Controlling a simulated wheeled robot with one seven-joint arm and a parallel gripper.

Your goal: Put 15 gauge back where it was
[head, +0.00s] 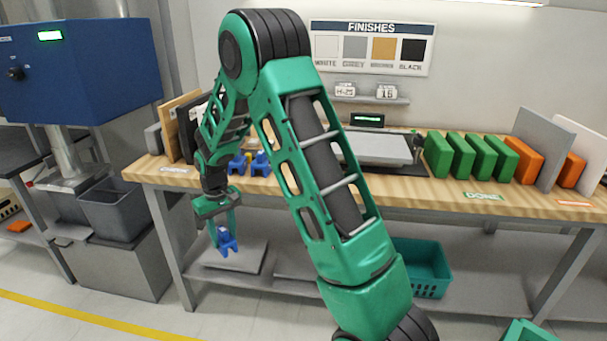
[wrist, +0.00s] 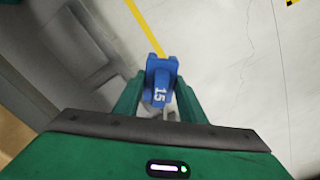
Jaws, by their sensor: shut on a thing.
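My gripper (head: 224,232) hangs in front of the bench, below the level of its top, shut on the blue 15 gauge (head: 228,243). In the wrist view the gauge (wrist: 161,76) sits between the two green fingers, with the white "15" facing the camera. Floor shows beyond it. Two other blue gauges, one at left (head: 238,166) and one at right (head: 260,165), stand on the wooden bench top (head: 300,189), behind and above my gripper. Their numbers cannot be read.
Dark and wooden boards (head: 178,112) stand at the bench's left end. A grey plate device (head: 385,149) is mid-bench, with green blocks (head: 462,156) to its right. A wall shelf (head: 370,99) bears small signs. A lower shelf (head: 290,262) runs under the bench.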

